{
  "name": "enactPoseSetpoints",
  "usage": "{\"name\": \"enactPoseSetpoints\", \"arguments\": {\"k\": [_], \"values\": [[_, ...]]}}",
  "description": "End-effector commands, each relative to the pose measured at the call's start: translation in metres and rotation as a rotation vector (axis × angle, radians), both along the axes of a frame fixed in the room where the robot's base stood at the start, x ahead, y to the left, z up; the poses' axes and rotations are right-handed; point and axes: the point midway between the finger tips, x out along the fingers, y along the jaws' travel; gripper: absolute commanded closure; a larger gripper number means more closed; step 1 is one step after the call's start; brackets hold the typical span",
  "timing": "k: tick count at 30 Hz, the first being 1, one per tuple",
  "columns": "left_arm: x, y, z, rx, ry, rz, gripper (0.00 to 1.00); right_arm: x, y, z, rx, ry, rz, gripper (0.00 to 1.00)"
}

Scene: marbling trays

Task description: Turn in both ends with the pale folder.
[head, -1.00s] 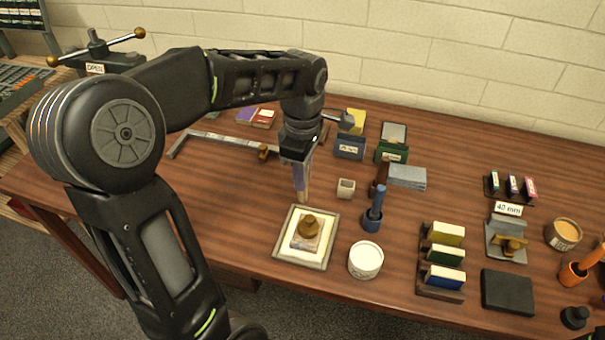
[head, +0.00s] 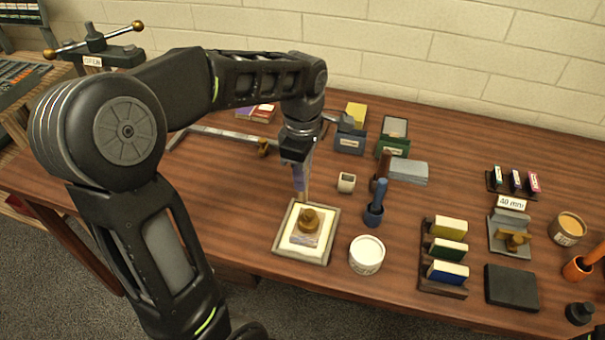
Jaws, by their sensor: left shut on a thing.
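My left gripper (head: 300,178) points down at the far edge of a shallow framed tray (head: 278,247). It is shut on a slim tool with a pale tan tip, which looks like the pale folder (head: 305,197); the jaws hide most of it. The tip is by the tray's back rim; I cannot tell whether it touches. In the tray lies a cream sheet (head: 290,240) with a small block on it, topped by a round brass-brown knob (head: 308,219). The ends of the work are too small to make out. My right gripper is out of view.
A white tub (head: 366,256) and a blue-handled brush in a pot (head: 374,212) stand right of the tray. A small cup (head: 346,182) is behind. A rack of coloured blocks (head: 427,275) and a dark slab (head: 512,288) lie further right. The table left of the tray is clear.

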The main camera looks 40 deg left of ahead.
Motion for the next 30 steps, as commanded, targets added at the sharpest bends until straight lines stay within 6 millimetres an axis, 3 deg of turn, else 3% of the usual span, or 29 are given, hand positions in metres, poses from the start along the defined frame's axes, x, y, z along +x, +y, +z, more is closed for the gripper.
{"name": "enactPoseSetpoints", "arguments": {"k": [15,30], "values": [[0.0,0.0,-0.016,0.0,0.0,0.0,1.0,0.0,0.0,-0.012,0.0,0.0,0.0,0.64],[0.0,0.0,-0.016,0.0,0.0,0.0,1.0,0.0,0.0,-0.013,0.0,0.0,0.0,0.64]]}}
